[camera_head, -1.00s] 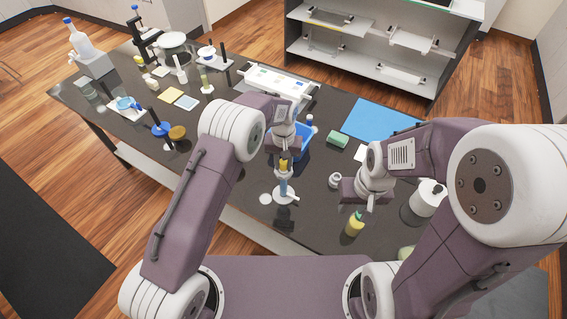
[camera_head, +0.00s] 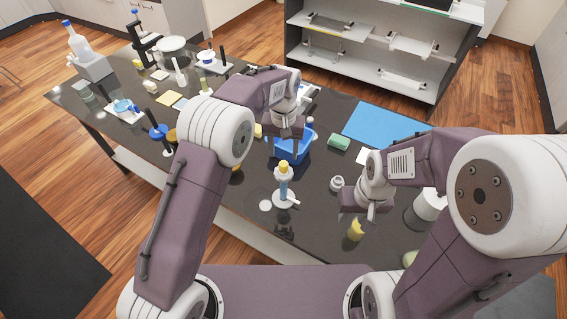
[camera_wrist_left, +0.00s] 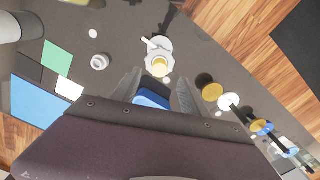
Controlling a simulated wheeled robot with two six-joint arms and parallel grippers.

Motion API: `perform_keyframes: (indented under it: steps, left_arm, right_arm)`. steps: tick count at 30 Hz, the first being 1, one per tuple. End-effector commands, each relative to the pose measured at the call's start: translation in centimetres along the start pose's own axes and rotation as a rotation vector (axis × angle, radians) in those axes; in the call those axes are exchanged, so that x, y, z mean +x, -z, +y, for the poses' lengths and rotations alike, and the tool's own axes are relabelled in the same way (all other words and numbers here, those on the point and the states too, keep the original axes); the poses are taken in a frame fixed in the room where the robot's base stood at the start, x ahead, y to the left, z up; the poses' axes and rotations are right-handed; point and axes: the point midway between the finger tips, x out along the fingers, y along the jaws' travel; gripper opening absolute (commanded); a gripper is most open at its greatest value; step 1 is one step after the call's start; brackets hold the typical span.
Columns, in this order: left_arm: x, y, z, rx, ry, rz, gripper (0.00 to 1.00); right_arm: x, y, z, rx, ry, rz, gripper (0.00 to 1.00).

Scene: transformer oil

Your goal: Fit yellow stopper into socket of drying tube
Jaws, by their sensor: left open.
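The yellow stopper (camera_head: 283,164) sits on top of the upright drying tube (camera_head: 283,187), which stands on a small white base. From this angle I cannot tell how deep it sits in the socket. In the left wrist view the yellow stopper (camera_wrist_left: 159,64) shows from above, just beyond my fingertips. My left gripper (camera_head: 286,150) is above and behind the tube, apart from the stopper. In the left wrist view my left gripper (camera_wrist_left: 157,82) is open and empty. My right gripper (camera_head: 371,212) hangs to the right of the tube; its finger opening cannot be made out.
A blue bin (camera_head: 303,146) stands behind the tube. A white disc (camera_head: 265,205) and a small white ring-shaped part (camera_head: 336,183) lie on either side. A yellow bottle (camera_head: 355,231) is near my right gripper. A green block (camera_head: 339,142) and blue mat (camera_head: 385,125) lie farther back.

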Motion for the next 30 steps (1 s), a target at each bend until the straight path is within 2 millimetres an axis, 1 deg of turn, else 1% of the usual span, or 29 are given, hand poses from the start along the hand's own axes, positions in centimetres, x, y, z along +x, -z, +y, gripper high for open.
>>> perform_keyframes:
  steps: [3, 5, 23, 26, 28, 29, 30]
  left_arm:
    - [-0.8, 0.0, 0.0, 0.0, 0.0, 0.001, 0.52]
    - [-0.9, 0.0, 0.0, 0.0, 0.0, 0.0, 0.52]
    - [-0.9, 0.0, 0.0, 0.0, 0.0, 0.0, 0.52]
    - [-0.1, 0.3, -0.8, -0.018, -0.001, 0.006, 0.52]
    - [-0.5, 1.2, -2.4, -0.054, -0.012, 0.053, 0.52]
    - [-0.7, 1.2, -3.4, -0.075, -0.016, 0.072, 0.52]
    - [-0.4, 0.5, -5.0, -0.107, -0.016, 0.075, 0.52]
  right_arm:
    - [0.3, 0.0, 0.0, 0.0, 0.0, 0.0, 0.36]
    - [0.2, 0.0, 0.0, 0.0, 0.0, 0.0, 0.36]
    - [0.2, 0.0, 0.0, 0.0, 0.0, 0.0, 0.36]
    - [1.3, -0.1, 0.0, 0.0, 0.0, 0.0, 0.36]
    - [3.2, -0.3, 0.1, 0.0, 0.0, 0.0, 0.36]
    - [4.3, -0.4, 0.1, 0.0, 0.0, 0.0, 0.36]
    - [5.8, -0.6, 0.1, 0.0, 0.0, 0.0, 0.36]
